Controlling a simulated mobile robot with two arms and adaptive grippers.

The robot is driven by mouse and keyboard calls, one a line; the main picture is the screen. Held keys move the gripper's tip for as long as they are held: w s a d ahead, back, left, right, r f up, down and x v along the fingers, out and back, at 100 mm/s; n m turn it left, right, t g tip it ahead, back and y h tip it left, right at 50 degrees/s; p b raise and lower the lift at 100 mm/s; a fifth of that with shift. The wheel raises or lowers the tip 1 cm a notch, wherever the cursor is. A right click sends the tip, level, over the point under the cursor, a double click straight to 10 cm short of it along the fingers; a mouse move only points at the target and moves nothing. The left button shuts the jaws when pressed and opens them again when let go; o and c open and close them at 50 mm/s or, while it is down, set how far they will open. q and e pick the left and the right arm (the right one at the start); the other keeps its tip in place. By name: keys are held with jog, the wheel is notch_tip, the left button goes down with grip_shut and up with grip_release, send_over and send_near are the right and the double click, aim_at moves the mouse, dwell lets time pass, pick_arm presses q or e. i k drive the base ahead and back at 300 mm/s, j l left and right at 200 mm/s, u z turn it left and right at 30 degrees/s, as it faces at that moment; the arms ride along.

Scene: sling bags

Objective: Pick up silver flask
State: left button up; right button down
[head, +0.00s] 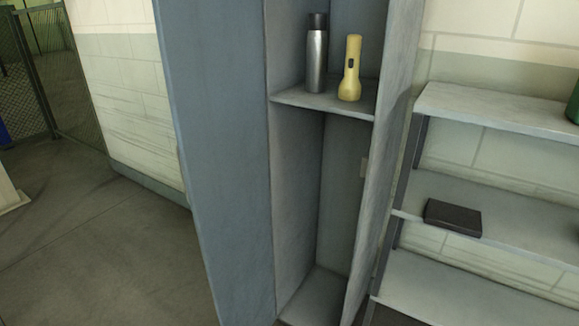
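The silver flask (316,62) stands upright on the upper shelf (290,97) inside a tall grey-blue locker. It has a brushed metal body and a black cap. A yellow flashlight (350,72) stands upright just to its right on the same shelf, close beside it with a small gap. Neither of my grippers shows in the head view.
The floor (90,250) at left is clear.

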aim_at(317, 49)
jog(key=i+j+z, duration=0.15)
jog(key=j+z, duration=0.25)
jog(key=i+j+z, duration=0.1)
jog(key=j+z, duration=0.95)
jog(key=j, duration=1.9)
jog(key=l+u, duration=0.5)
jog(key=l, duration=0.8)
jog(key=i+l+u, duration=0.1)
jog(key=l, duration=0.15)
